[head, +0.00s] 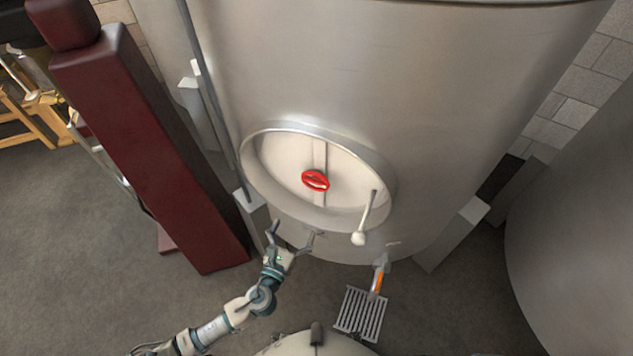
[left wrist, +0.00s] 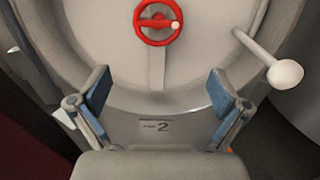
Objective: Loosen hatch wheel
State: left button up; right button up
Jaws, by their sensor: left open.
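The red hatch wheel (head: 316,181) sits at the middle of the oval hatch (head: 285,160) on the front of the steel tank. In the left wrist view the wheel (left wrist: 157,23) shows as a red ring with a crossbar, at the top, beyond my fingers. My left gripper (head: 291,234) is open and empty, below the hatch's lower rim. Its fingers (left wrist: 160,88) stand wide apart in the left wrist view, with the wheel clear of them. My right gripper is in neither view.
A lever with a white ball (head: 359,239) hangs at the hatch's right. A drain valve with an orange part (head: 378,282) is above a floor grate (head: 361,314). A dark red post (head: 150,150) stands left. A plate marked 2 (left wrist: 155,126) is below the hatch.

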pick_arm(q)
send_near(315, 181)
jog(key=x, duration=0.6)
jog(key=f+x, duration=0.1)
jog(key=x, duration=0.2)
jog(key=shift+w+d, duration=0.25)
jog(key=shift+w, duration=0.35)
jog(key=shift+a, duration=0.15)
jog(key=shift+c, duration=0.5)
jog(key=c, duration=0.8)
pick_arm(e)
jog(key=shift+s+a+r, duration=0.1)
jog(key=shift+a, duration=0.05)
